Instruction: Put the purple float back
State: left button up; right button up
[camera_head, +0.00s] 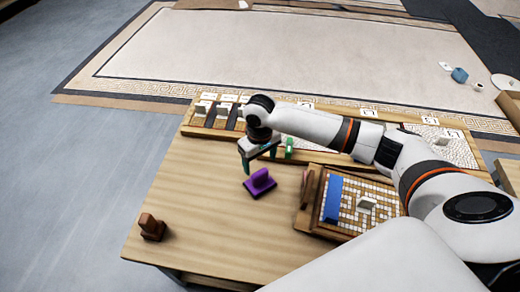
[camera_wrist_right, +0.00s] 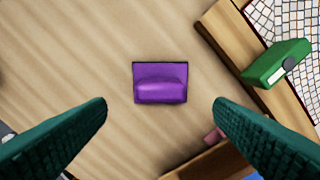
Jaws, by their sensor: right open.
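The purple float (camera_head: 260,184) lies flat on the wooden table, handle up, left of the tray with the mosaic panel. It also shows in the right wrist view (camera_wrist_right: 160,82), centred ahead of the fingers. My right gripper (camera_head: 258,163) is open and empty, above and slightly behind the float in the head view. In the right wrist view its two green fingers (camera_wrist_right: 160,110) are spread wide, one to each side of the float, with nothing between them. My left gripper is not in view.
A green float (camera_head: 289,148) stands by the back rack (camera_head: 189,132). A brown block (camera_head: 152,227) sits front left. The table's left part (camera_head: 200,200) is clear.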

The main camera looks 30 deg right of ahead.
aim_at(260, 173)
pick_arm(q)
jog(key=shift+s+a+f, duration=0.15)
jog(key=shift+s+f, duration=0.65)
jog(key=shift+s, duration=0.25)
pick_arm(e)
jog(key=shift+r, duration=1.75)
